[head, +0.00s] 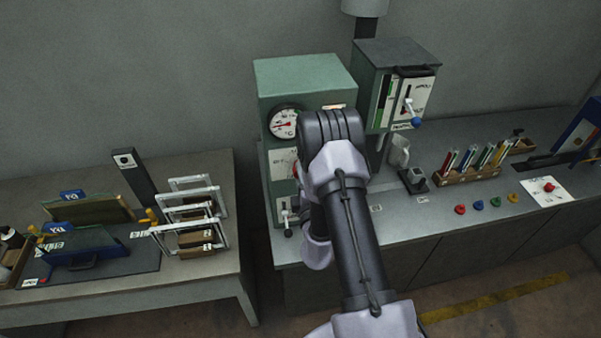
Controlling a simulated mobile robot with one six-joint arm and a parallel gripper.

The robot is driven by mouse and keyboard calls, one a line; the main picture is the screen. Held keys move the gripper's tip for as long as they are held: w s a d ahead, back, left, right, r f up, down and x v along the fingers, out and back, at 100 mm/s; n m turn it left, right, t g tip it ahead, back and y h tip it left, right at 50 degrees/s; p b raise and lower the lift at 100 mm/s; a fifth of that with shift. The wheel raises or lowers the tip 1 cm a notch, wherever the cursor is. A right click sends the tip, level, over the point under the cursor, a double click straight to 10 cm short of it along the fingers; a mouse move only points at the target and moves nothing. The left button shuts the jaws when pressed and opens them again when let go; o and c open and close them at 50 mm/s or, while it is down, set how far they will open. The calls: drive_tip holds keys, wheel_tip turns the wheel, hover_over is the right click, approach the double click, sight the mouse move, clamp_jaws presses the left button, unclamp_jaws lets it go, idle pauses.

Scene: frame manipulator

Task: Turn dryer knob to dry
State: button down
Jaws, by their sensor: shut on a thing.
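The dryer is a green cabinet (300,73) at the back of the right-hand bench. A round white temperature dial (284,123) with a red needle is on its front. Below the dial is a pale marked panel (281,164), partly covered by my arm. A small red part (296,168) shows at the panel's right edge, beside my arm; I cannot make out whether it is the knob, nor its setting. My arm reaches up to the dryer's front and covers much of it. My gripper and its fingers are hidden behind the arm.
A grey box (397,58) with a blue-tipped lever stands right of the dryer. A rack of coloured tubes (468,176) and several coloured knobs sit on the right bench (420,225). Frames and boards stand on the left table (205,283). A gap separates the benches.

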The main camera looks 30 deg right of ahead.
drive_tip(key=shift+w+r+m+p, duration=0.15)
drive_tip(key=shift+m+p, duration=0.7)
drive_tip(key=shift+m, duration=1.7)
drive_tip(key=shift+s+r+m+p, duration=0.1)
drive_tip(key=shift+m+p, duration=0.75)
drive_tip(key=shift+m, duration=1.7)
drive_tip(key=c, duration=0.9)
unclamp_jaws()
drive_tip(key=shift+f, duration=0.1)
drive_tip(key=shift+d+f, duration=0.1)
